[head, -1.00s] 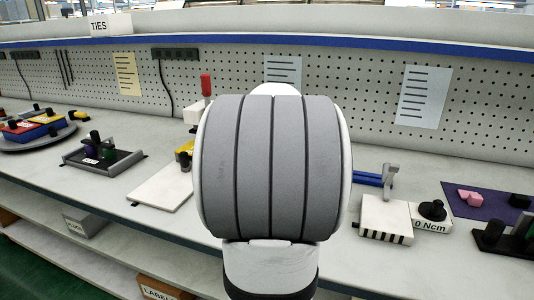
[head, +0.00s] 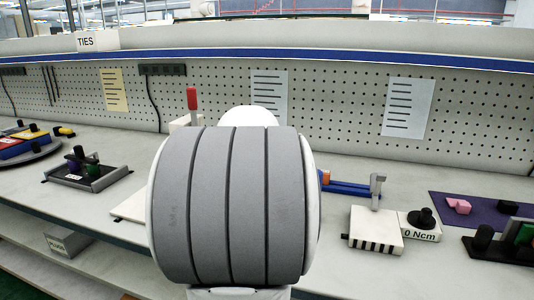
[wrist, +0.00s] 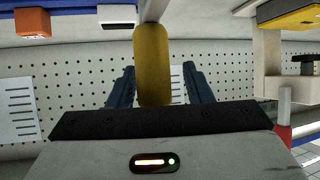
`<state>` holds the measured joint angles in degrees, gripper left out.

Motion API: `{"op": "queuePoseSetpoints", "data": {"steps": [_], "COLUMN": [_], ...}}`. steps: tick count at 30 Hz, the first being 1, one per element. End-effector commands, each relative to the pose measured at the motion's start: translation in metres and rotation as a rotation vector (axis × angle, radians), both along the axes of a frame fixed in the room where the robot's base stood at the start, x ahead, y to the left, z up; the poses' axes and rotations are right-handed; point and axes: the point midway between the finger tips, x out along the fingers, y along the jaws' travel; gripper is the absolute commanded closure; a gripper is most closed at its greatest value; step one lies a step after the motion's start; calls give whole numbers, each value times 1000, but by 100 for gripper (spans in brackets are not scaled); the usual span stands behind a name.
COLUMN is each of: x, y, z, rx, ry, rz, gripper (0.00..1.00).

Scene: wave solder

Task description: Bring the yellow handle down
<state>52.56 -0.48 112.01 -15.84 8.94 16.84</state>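The yellow handle (wrist: 153,65) shows in the wrist view as a rounded bar on a pale stem. It lies between the two fingers of my gripper (wrist: 158,86). A gap shows between the handle and the right finger, so the fingers are open around it and not closed on it. In the head view my own arm hides both the handle and my gripper.
A red-topped lever (head: 191,98) stands left of my arm. Right of it are a blue fixture (head: 348,188), a white block (head: 375,230) and a box marked 0 Ncm (head: 419,226). A pegboard (head: 340,100) backs the bench.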

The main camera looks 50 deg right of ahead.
Motion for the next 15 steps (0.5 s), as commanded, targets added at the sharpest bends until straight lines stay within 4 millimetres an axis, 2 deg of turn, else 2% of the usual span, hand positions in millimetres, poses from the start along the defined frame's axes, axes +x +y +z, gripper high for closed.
{"op": "queuePoseSetpoints", "data": {"steps": [8, 15], "x": [-2, -15], "y": [0, 21], "z": [2, 19], "rx": [-1, -3], "ry": [0, -2], "rz": [-2, -2], "gripper": [52, 52]}}
